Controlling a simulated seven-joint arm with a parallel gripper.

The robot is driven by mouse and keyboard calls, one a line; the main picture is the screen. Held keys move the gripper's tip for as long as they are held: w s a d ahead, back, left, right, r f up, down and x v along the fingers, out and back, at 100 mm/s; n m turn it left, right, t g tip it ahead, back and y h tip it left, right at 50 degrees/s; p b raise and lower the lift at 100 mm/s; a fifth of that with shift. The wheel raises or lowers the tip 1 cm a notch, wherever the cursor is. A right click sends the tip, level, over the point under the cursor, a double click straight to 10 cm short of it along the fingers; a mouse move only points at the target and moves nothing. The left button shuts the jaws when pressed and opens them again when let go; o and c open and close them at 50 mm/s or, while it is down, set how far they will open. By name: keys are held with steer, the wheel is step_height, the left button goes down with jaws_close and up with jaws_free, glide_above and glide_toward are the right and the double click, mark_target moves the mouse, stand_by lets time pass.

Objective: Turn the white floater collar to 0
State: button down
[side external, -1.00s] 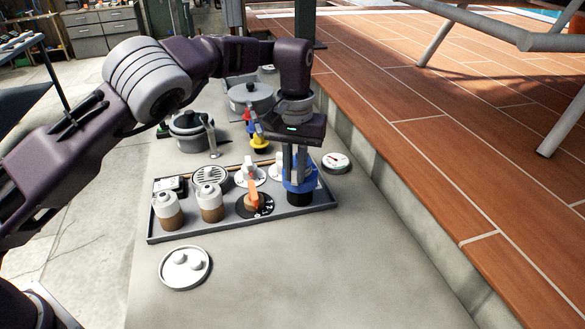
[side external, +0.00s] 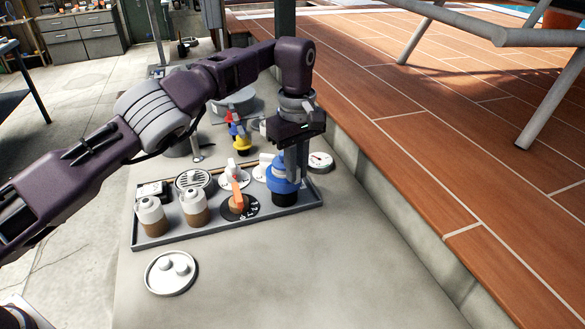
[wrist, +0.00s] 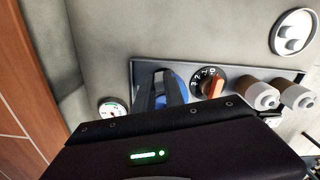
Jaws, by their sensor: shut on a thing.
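My gripper (side external: 287,176) points down at the right end of the grey tray, shut on a round blue part (side external: 284,184) with a black base. The blue part also shows between the fingers in the wrist view (wrist: 171,91); any marks on it are hidden. Left of it is a black numbered dial (wrist: 205,76) with an orange pointer (side external: 238,191). Two white knobs stand behind it, one (side external: 231,171) behind the dial and one (side external: 264,166) partly behind the gripper. I cannot tell which part is the white floater collar, and its reading cannot be made out.
The tray (side external: 165,240) also holds two white-and-tan jars (side external: 151,214) and a round grille (side external: 194,180). A white round dish with two knobs (side external: 171,272) lies in front. A gauge (side external: 320,161) is right of the tray. Clear concrete lies in front; a tiled step runs along the right.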

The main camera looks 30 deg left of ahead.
steer(key=shift+w+d+n, duration=0.1)
steer(key=shift+w+n, duration=0.05)
steer(key=shift+n, duration=0.35)
stand_by(0.3)
steer(key=c, duration=1.4)
jaws_free()
